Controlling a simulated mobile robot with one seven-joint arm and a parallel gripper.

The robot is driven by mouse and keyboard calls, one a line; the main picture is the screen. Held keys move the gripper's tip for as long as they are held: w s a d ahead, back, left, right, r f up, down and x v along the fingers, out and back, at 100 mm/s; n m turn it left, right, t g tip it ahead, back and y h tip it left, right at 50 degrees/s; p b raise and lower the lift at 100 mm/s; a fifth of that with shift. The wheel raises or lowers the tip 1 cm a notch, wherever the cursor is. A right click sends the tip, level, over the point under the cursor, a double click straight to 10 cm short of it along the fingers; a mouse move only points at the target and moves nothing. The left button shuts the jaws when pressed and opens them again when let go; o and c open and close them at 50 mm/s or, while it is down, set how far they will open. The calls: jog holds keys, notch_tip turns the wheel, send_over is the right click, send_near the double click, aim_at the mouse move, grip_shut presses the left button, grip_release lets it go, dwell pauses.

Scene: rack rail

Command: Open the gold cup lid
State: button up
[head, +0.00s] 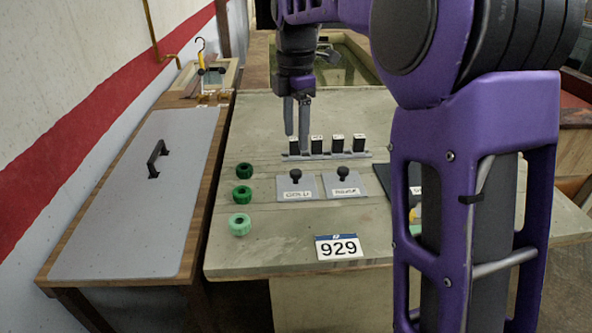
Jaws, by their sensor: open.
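The gold cup lid (313,185) is a flat grey plate with a round black knob and a white label reading GOLD. It lies flat on the table top. A similar plate, the second lid (356,180), lies just right of it with its own black knob and a label that is hard to read. My gripper (296,138) points down with its two fingers apart and nothing visible between them. In the picture it is above the gold lid's knob, in front of the left end of the rack rail; its exact height and depth are hard to tell.
Several black blocks (337,144) stand in a row on a rail (328,155) behind the lids. Three green knobs (242,193) line the left side. A 929 sign (339,247) is at the front. My arm hides the table's right part. A side bench (130,200) has a black handle.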

aim_at(296, 171)
notch_tip(296, 171, down, 9)
jog(key=shift+b, duration=0.8)
grip_shut()
dwell(0.9)
